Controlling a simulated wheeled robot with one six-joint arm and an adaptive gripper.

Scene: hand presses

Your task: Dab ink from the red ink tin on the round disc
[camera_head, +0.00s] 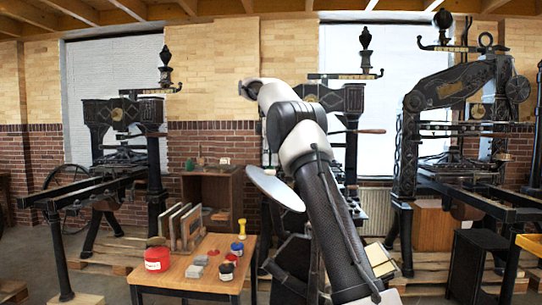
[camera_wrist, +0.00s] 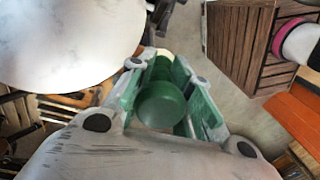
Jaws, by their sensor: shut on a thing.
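My gripper (camera_wrist: 165,90) shows in the wrist view, its fingers on both sides of a green round-ended thing (camera_wrist: 161,105), which it holds. The lower part of this thing is hidden. The round disc (camera_head: 273,188) is a pale grey tilted plate in the head view, left of my arm. It shows large at the upper left of the wrist view (camera_wrist: 70,40), beside the gripper and apart from it. In the head view my arm hides the gripper. A large red tin with a white label (camera_head: 157,260) stands on the table's left; a smaller red-topped tin (camera_head: 231,258) stands at its right.
The wooden table (camera_head: 190,284) also carries a blue tin (camera_head: 238,249), a dark tin (camera_head: 226,271), a yellow-handled tool (camera_head: 241,229) and upright grey slabs (camera_head: 183,228). Black presses stand left (camera_head: 124,135) and right (camera_head: 455,130). A slatted wooden box (camera_wrist: 250,45) shows in the wrist view.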

